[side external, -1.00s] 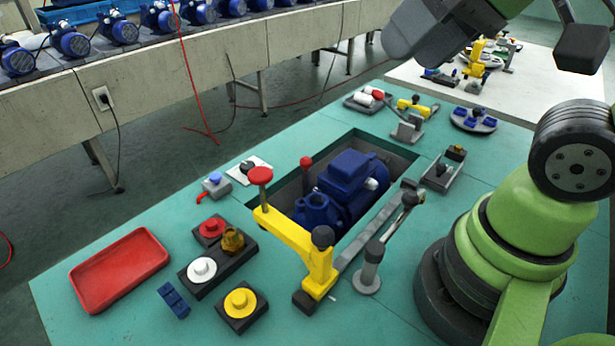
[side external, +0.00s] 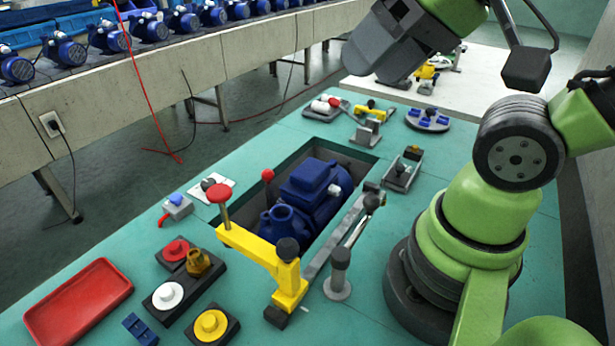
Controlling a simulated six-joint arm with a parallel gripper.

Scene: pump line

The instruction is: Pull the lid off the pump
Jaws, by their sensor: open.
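The blue pump (side external: 300,205) lies in a dark rectangular recess in the green tabletop. A raised, flat-topped blue box (side external: 311,177) sits on its body, and a round open neck stands at its near end. I cannot tell for certain which part is the lid; the box sits closed on the body. My gripper (side external: 362,62) is at the top of the view, high above the table and well clear of the pump. It is open, with nothing seen in it; the fingertips are hard to make out.
A yellow clamp arm (side external: 258,250) with a red knob reaches over the recess near the pump's neck. A grey lever (side external: 340,272) stands beside it. A red tray (side external: 80,302) lies empty at the front left. Several small fixtures surround the recess.

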